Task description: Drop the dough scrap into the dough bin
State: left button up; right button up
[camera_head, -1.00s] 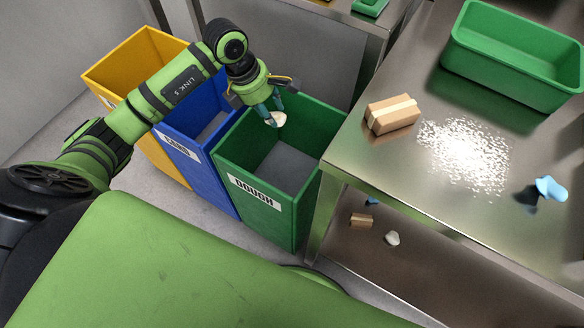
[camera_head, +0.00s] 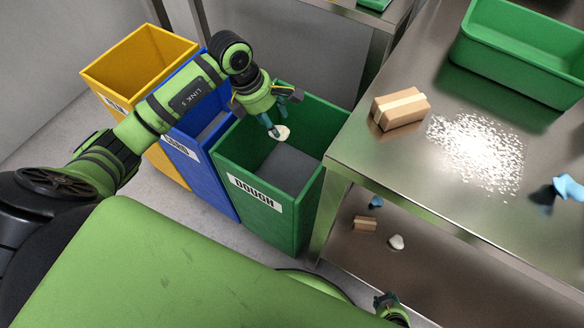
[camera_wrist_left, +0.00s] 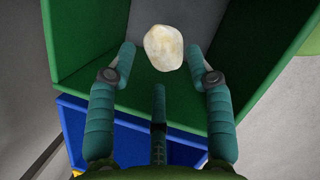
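The dough scrap (camera_head: 281,132) is a small pale lump over the mouth of the green dough bin (camera_head: 262,206), which is labelled DOUGH. My left gripper (camera_head: 272,128) is over the bin, fingers pointing down into it. In the left wrist view the fingers (camera_wrist_left: 162,56) stand apart, with a gap on each side of the dough scrap (camera_wrist_left: 164,48). The scrap appears free of the fingers, with the grey bin floor behind it. How far it is above the floor is hard to tell.
A blue bin (camera_head: 200,165) and a yellow bin (camera_head: 135,75) stand left of the dough bin. The steel table (camera_head: 400,160) at right holds a cardboard box (camera_head: 400,108), flour (camera_head: 478,150), a green tub (camera_head: 515,60) and a blue item (camera_head: 568,188). Small items lie on its lower shelf.

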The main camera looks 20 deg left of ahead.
pick_arm(q)
jog(key=shift+r, duration=0.25)
jog(key=v, duration=1.1)
jog(key=shift+r, duration=0.3)
jog(key=shift+s+a, duration=0.1)
jog(key=shift+a, duration=0.05)
